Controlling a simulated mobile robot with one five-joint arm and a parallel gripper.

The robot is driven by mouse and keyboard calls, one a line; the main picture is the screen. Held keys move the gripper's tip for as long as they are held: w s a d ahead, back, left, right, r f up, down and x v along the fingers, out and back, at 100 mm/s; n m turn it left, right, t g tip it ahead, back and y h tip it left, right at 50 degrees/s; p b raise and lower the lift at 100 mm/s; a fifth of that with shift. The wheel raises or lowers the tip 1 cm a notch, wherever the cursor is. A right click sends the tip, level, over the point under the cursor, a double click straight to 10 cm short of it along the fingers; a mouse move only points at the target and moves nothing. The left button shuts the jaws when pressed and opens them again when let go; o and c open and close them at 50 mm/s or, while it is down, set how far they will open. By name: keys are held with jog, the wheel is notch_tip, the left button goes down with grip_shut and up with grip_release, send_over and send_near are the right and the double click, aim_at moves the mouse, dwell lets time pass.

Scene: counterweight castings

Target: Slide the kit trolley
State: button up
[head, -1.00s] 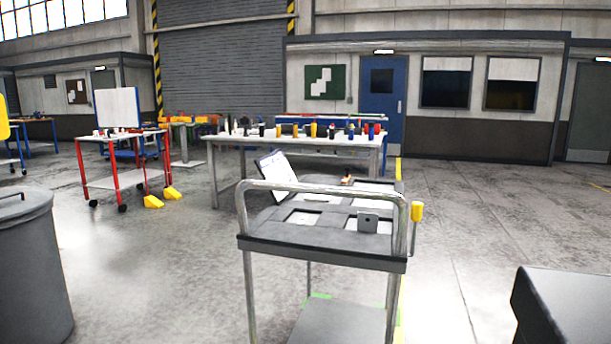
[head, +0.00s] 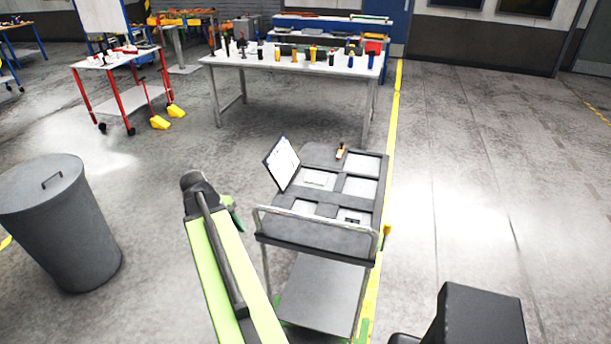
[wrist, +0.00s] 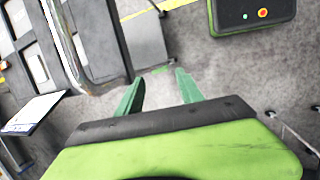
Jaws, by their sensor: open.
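The kit trolley (head: 308,238) stands upright on the floor in the middle of the head view, with a dark recessed top and a grey lower shelf (head: 318,292). Its bent metal handle (head: 318,221) is on the near side. A tilted clipboard (head: 281,163) is at the top's left edge. My gripper (head: 234,213) is left of the trolley, partly hidden behind my arm. In the wrist view my gripper (wrist: 158,85) has its green fingers apart with only floor between them. The trolley's handle (wrist: 62,45) is left of the fingers, apart from them.
A lidded grey bin (head: 60,225) stands at the left. A white workbench (head: 290,62) with several small items stands beyond the trolley, with a red-framed cart (head: 120,85) to its left. A yellow floor line (head: 396,125) runs along the trolley's right.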

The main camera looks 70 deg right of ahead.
jog(key=g+p, duration=0.2)
jog(key=p, duration=1.2)
send_near(308, 215)
jog(key=b+x, duration=0.8)
jog(key=b, duration=0.7)
jog(key=shift+f, duration=0.2)
jog(key=shift+s+f+b, duration=0.25)
jog(key=shift+b, duration=0.2)
grip_shut()
